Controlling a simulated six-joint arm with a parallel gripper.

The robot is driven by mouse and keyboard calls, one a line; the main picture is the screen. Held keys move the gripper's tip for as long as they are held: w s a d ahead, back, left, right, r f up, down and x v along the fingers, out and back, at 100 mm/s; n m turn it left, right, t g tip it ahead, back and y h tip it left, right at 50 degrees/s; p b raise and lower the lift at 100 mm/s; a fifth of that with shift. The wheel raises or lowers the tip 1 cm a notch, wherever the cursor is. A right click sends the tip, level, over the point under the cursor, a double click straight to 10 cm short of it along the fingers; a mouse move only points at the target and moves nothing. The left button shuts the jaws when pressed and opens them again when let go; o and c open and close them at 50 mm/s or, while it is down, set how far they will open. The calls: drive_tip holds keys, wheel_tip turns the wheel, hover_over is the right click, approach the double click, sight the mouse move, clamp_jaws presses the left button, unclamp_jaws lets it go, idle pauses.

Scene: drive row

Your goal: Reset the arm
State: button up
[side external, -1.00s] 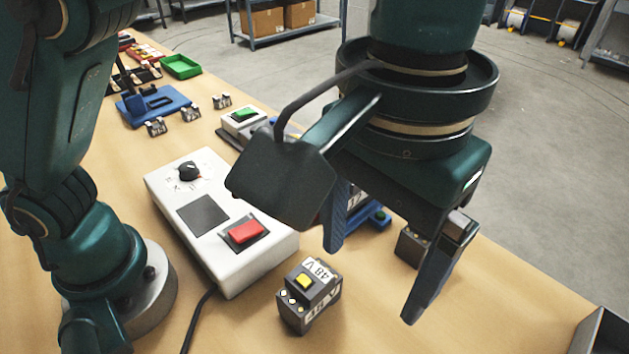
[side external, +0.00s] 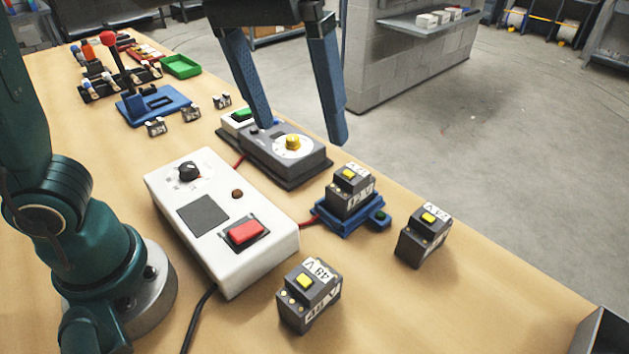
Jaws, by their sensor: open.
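My gripper (side external: 298,132) hangs at the top middle of the side external view. Its two blue fingers are apart with nothing between them. They are in the picture above the grey box with a yellow knob on a white dial (side external: 288,150); the height over it is hard to tell. The upper part of the gripper is cut off by the frame's top edge. My arm's lower part stands at the left.
A white control box (side external: 222,268) has a black knob and red button. A 12 V block (side external: 350,194) sits in a blue holder (side external: 347,226). A 48 V block (side external: 308,296) and another block (side external: 424,236) stand on the table (side external: 420,312). A blue base with a red-knobbed lever (side external: 155,104) stands farther back.

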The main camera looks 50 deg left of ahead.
drive_tip(key=s+a+f+m+t+y, duration=0.1)
drive_tip(key=s+a+f+m+t, duration=0.2)
drive_tip(key=a+f, duration=0.6)
drive_tip(key=shift+s+a+f, duration=0.15)
drive_tip(key=shift+s+a, duration=0.65)
drive_tip(key=shift+s, duration=0.4)
